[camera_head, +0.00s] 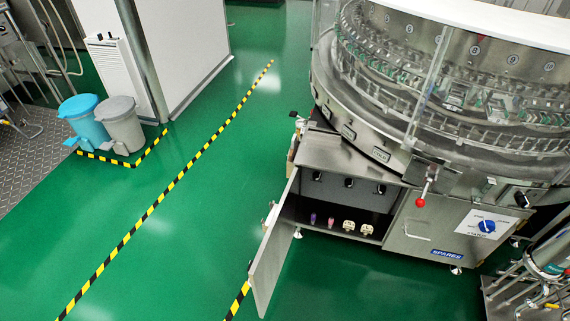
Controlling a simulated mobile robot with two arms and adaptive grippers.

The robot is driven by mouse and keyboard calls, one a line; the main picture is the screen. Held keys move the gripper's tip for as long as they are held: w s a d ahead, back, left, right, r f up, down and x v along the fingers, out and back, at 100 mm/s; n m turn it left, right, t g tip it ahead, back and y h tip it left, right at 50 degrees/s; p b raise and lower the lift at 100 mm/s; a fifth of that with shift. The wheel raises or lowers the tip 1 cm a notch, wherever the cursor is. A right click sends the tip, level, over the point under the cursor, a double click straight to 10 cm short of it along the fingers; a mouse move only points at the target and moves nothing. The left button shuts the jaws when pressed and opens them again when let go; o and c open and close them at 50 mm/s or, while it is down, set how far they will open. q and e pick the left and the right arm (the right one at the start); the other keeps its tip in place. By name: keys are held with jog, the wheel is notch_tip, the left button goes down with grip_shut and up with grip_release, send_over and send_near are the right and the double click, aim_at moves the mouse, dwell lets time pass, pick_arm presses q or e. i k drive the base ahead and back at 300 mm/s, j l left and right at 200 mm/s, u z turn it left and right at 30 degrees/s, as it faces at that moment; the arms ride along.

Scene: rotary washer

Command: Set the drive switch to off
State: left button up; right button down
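A blue rotary knob (487,226) sits on a white label plate on the lower right front of the washer. Its lettering and pointer setting are too small to read. A larger black knob (521,200) is at the right side of the washer. I cannot tell which of these is the drive switch. Neither of my grippers shows in the head view.
The compartment door (272,249) stands open to the left, and small parts (331,221) lie inside. A lever with a red ball (420,202) juts from the front. Pipework (549,258) stands at lower right. Green floor (160,260) is clear at left; bins (120,124) stand beyond.

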aim_at(316, 176)
jog(key=j+z, duration=0.15)
jog(key=z, duration=0.25)
jog(key=j+z, duration=0.15)
jog(key=z, duration=0.2)
jog(key=j+z, duration=0.2)
jog(key=j, duration=0.55)
jog(key=j+z, duration=0.2)
jog(key=j, duration=0.5)
jog(key=k+j+z, duration=0.2)
jog(key=j, duration=0.5)
jog(key=i, duration=0.05)
